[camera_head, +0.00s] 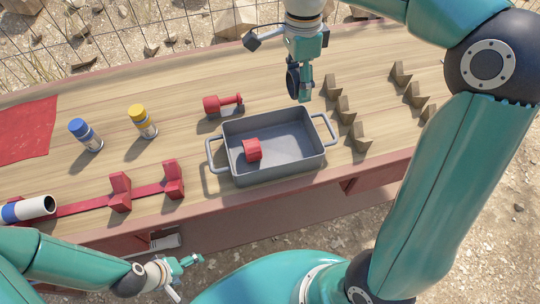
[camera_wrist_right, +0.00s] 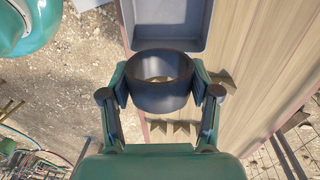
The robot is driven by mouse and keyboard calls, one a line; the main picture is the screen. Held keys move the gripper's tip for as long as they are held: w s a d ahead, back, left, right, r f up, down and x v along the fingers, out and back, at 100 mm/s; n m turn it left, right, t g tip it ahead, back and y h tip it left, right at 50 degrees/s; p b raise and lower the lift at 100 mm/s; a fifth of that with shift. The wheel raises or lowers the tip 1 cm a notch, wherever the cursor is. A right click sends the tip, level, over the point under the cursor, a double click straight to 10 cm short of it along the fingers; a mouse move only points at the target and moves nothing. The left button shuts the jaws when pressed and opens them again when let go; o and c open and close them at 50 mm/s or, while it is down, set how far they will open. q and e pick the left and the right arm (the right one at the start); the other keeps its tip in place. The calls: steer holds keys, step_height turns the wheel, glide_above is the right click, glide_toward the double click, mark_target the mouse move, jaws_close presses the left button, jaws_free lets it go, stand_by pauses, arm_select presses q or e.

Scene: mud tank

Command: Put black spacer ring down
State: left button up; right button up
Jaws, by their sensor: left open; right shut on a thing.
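My right gripper (camera_head: 299,86) is shut on the black spacer ring (camera_head: 292,80) and holds it beyond the back right part of the grey tray (camera_head: 232,174). In the right wrist view the dark ring (camera_wrist_right: 158,102) sits between both fingers, with its round opening visible. The tray's edge (camera_wrist_right: 168,45) shows just past it. Whether the ring touches the table is hard to tell. My left gripper (camera_head: 190,261) is open and empty, low in front of the table.
A red part (camera_head: 252,150) lies in the tray; another red fitting (camera_head: 222,103) lies behind it. Brown V-shaped blocks (camera_head: 346,110) stand to the right. Blue (camera_head: 86,134) and yellow (camera_head: 142,121) bottles and a red rack (camera_head: 120,192) are left. Bare wood lies between.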

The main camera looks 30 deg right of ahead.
steer(key=b, duration=0.3)
steer(key=shift+f+t+b, duration=0.3)
steer(key=shift+f+b, duration=0.35)
steer(key=shift+b, duration=0.05)
steer(key=b, duration=0.1)
glide_above(291, 146)
step_height(291, 146, down, 13)
steer(key=shift+f, duration=2.85)
steer(key=shift+b, duration=0.3)
steer(key=shift+f+b, duration=0.55)
